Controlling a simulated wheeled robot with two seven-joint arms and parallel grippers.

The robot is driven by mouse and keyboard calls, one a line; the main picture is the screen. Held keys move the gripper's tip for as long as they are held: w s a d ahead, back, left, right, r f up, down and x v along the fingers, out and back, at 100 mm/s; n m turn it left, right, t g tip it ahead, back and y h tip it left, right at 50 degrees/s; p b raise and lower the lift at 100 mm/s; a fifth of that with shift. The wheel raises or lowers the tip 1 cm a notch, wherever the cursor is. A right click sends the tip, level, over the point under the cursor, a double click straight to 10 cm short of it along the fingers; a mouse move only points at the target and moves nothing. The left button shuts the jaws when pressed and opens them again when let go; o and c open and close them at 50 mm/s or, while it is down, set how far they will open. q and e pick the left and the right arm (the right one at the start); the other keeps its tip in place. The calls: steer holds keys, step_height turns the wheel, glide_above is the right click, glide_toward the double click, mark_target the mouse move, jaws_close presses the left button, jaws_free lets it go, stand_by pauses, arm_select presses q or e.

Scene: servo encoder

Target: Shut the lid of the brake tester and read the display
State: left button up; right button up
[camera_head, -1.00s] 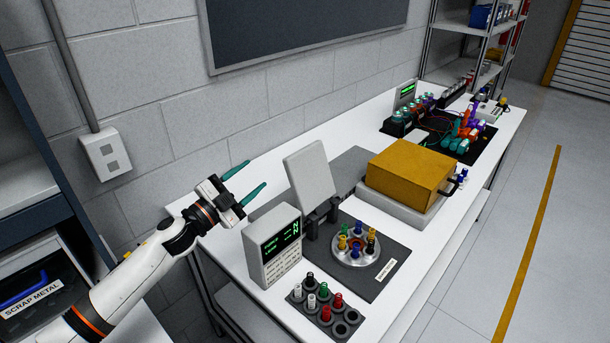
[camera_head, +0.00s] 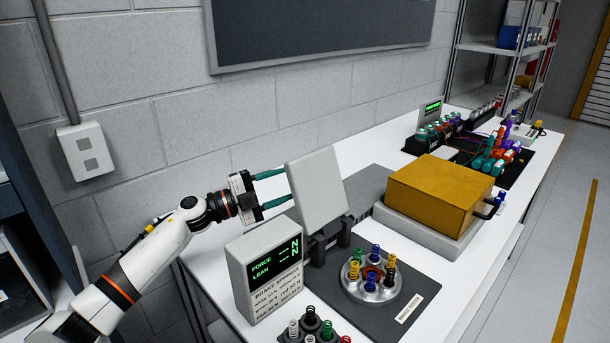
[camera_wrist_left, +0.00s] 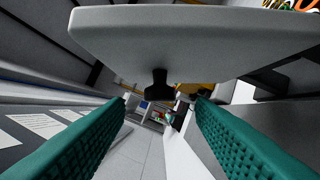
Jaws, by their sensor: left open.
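The brake tester's lid (camera_head: 318,188) is a light grey plate standing up, tilted back, on a dark hinge behind the round metal fixture (camera_head: 371,283) with coloured springs. My left gripper (camera_head: 288,185) is open, its two teal fingers pointing right at the lid's left edge. I cannot tell whether they touch it. In the left wrist view the lid (camera_wrist_left: 190,35) spans the top, above the spread fingers (camera_wrist_left: 160,105). The display box (camera_head: 267,272) shows green "FORCE" and "LEAN" lines with dashes and "N". My right gripper is out of view.
A yellow box (camera_head: 440,192) with a black handle sits on a grey base right of the lid. A spring rack (camera_head: 318,328) stands at the front. Coloured parts (camera_head: 490,160) and a second green screen (camera_head: 431,107) are farther back. A wall lies behind the bench.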

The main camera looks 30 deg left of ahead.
mark_target(305, 177)
arm_select(q)
steer(key=p+x, duration=0.1)
steer(key=x, duration=0.5)
steer(key=shift+w+d, duration=0.1)
steer(key=shift+d, duration=0.05)
steer(key=shift+c, duration=0.2)
jaws_close()
